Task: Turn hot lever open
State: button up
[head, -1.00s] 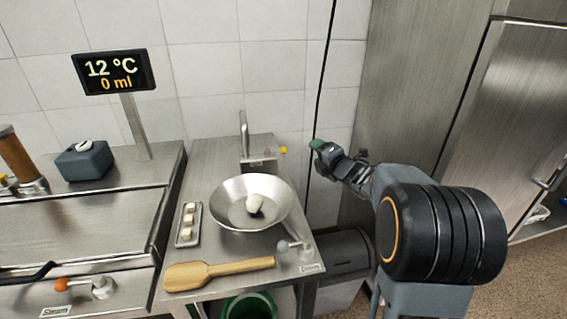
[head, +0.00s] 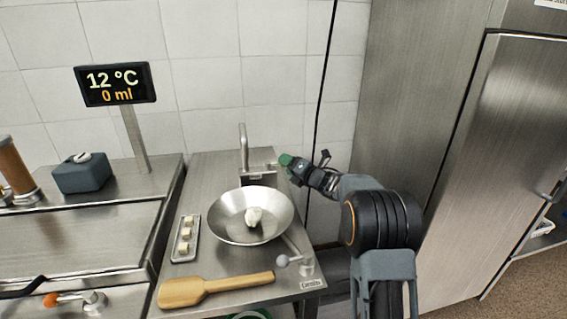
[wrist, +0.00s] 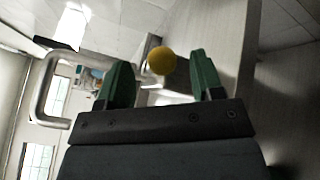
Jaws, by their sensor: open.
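A steel tap (head: 243,145) with a box-like base (head: 258,163) stands at the back of the steel counter; its curved spout also shows at left in the wrist view (wrist: 47,88). A yellow ball knob (wrist: 161,60), apparently the end of the tap's lever, shows in the wrist view between my green fingertips, just beyond them. My gripper (wrist: 160,80) is open and empty. In the head view my gripper (head: 287,160) is at the right side of the tap base and hides the knob. Contact with the knob cannot be told.
A tall steel cabinet (head: 405,110) stands at right.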

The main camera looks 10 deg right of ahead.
jog(key=shift+x, duration=1.35)
jog(key=shift+c, duration=0.2)
grip_shut()
jog(key=shift+d+f, duration=0.1)
